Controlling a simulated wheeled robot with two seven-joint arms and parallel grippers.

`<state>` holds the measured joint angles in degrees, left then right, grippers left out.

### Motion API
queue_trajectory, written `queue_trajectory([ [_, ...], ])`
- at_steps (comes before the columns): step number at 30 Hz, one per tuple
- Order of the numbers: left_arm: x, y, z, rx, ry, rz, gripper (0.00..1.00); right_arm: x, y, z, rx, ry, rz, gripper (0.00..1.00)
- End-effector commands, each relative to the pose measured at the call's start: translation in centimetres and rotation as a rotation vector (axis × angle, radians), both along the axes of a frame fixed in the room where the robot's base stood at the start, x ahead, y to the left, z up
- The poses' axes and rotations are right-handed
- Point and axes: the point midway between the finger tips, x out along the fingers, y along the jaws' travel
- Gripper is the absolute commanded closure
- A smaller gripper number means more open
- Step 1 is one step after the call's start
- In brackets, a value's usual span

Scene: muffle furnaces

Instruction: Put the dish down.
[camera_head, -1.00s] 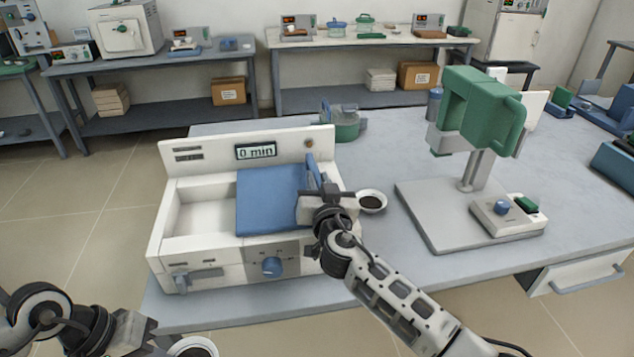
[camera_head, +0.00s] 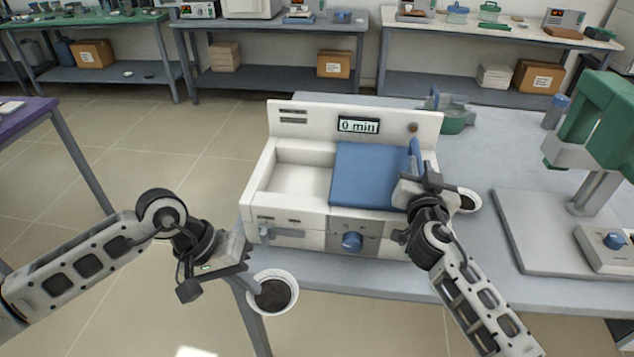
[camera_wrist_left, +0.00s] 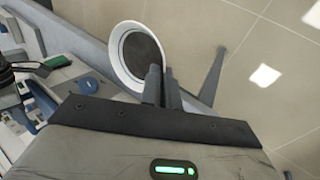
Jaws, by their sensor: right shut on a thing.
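A white dish (camera_head: 273,291) with dark contents is held beyond the table's front edge, over the floor. My left gripper (camera_head: 248,277) is shut on its rim. The left wrist view shows the dish (camera_wrist_left: 117,62) pinched at its near side by the two fingers (camera_wrist_left: 162,85). My right gripper (camera_head: 416,180) is shut at the upright blue handle (camera_head: 415,155) of the sliding blue lid (camera_head: 366,172); the fingertips are partly hidden. The white furnace (camera_head: 290,211) has an open white recess (camera_head: 299,180) left of the lid. Its display reads 0 min.
A second dish (camera_head: 469,201) with dark contents stands on the table (camera_head: 480,262) right of the furnace. A green-and-grey stand (camera_head: 566,215) is further right. A green lidded pot (camera_head: 455,119) is behind the furnace. Free table surface lies between furnace and stand.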

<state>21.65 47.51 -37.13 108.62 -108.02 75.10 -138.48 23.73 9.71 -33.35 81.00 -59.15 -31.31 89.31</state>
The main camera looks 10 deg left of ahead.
Motion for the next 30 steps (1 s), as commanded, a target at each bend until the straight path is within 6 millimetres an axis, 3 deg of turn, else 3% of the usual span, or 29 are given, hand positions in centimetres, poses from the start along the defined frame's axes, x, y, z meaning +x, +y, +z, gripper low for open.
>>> queue_trajectory([
  [7,8.5,-4.6,7.1,-0.013,-0.021,0.295,1.0,0.1,-0.4,0.1,0.0,0.0,-0.009,1.0],
  [12,16.0,-3.9,9.3,-0.015,-0.024,0.637,1.0,0.1,-0.4,0.1,0.0,0.0,-0.009,1.0],
  [18,22.0,-2.7,11.4,-0.015,-0.031,0.949,1.0,0.1,-0.4,0.1,0.0,0.0,-0.009,1.0],
  [23,23.6,-2.2,11.5,-0.012,-0.029,1.056,1.0,0.1,-0.4,0.1,0.001,0.0,-0.009,1.0],
  [30,23.8,-2.2,7.3,-0.013,-0.026,1.069,1.0,0.1,-0.4,0.1,0.001,0.0,-0.009,1.0],
])
